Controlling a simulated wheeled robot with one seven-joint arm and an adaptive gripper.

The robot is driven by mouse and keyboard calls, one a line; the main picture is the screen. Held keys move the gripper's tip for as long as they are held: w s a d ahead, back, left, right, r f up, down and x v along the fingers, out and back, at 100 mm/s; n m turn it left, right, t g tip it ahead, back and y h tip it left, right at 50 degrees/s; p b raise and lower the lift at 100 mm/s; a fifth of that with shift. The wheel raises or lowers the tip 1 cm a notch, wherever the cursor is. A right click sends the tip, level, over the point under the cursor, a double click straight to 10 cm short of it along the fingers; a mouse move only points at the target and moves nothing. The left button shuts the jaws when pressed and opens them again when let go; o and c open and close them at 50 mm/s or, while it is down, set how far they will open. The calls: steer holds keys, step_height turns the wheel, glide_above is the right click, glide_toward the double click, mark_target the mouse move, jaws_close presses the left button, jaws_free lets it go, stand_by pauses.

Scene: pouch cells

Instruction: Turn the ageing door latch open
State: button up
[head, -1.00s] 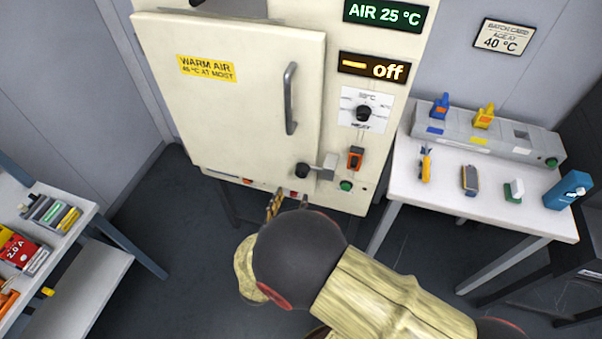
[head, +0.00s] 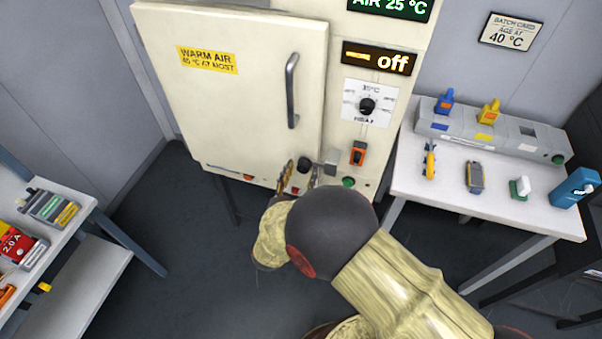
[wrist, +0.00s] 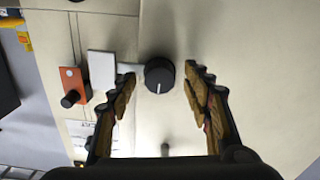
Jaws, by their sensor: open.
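The ageing door (head: 262,95) is a cream cabinet door, standing shut with a vertical grey handle (head: 292,90). Its latch is a round black knob (head: 304,164) at the door's lower right, beside a pale grey block (head: 331,163). In the wrist view the latch knob (wrist: 159,75) lies between and beyond the fingertips, with a white pointer line on its face. My gripper (wrist: 160,85) is open and empty, its fingers on either side of the knob; contact cannot be seen. In the head view my gripper (head: 298,178) is just below the knob, partly hidden by my wrist.
An orange switch (head: 358,154), a green button (head: 348,182) and a heat dial (head: 367,106) are right of the latch. The display (head: 379,61) reads off. A white table (head: 440,205) with several items stands right, a shelf (head: 75,225) left.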

steer(key=shift+c, duration=0.5)
steer(key=c, duration=1.1)
jaws_close()
